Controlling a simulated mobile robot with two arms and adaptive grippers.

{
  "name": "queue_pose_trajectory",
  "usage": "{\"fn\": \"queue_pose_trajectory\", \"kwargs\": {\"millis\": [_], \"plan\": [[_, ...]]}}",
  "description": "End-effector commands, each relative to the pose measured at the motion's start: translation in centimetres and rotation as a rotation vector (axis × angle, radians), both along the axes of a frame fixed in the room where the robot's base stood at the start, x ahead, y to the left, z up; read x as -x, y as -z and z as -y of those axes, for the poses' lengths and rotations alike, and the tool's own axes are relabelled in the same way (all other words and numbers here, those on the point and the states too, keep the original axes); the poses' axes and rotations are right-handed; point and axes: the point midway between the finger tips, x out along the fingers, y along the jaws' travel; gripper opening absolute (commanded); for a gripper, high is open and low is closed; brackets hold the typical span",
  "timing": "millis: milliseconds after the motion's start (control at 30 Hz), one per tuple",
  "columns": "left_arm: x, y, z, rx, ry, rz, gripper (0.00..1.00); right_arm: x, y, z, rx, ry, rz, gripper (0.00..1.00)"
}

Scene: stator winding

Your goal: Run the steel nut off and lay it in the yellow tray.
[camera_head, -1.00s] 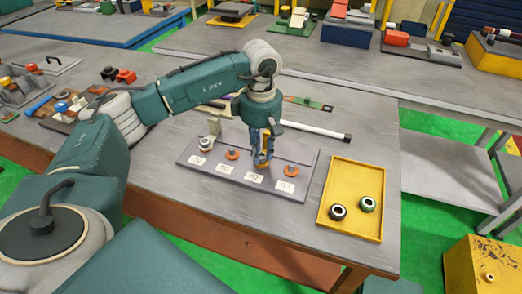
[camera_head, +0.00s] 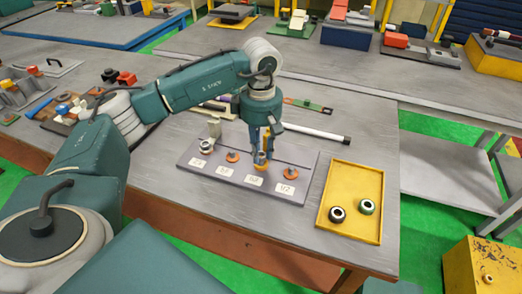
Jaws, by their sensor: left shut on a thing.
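A grey board (camera_head: 227,181) on the table carries a row of stud positions with white labels. My left gripper (camera_head: 262,151) points down over the third position from the left. It is shut on a small grey ring, which looks like the steel nut (camera_head: 261,156), just above an orange base (camera_head: 260,167). The fingers partly hide the nut, and I cannot tell whether it is still on its stud. My right gripper is out of view.
A pale nut (camera_head: 206,146) sits at the first position, beside an upright beige piece (camera_head: 214,128). Orange bases (camera_head: 232,156) show at the second and fourth positions. A white rod (camera_head: 318,132) lies behind the board. The tray's upper half is clear.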

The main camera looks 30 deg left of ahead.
Motion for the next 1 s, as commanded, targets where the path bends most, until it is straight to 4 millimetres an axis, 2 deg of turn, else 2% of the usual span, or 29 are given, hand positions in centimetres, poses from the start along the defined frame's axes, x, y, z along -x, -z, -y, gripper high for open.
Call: {"fn": "queue_pose_trajectory", "kwargs": {"millis": [733,1000], "plan": [[0.0,-4.8,0.0,0.000,0.000,0.001,0.00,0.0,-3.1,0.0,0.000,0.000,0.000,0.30],[0.0,-5.2,0.0,0.000,0.000,0.001,0.00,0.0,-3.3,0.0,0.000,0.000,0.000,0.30]]}}
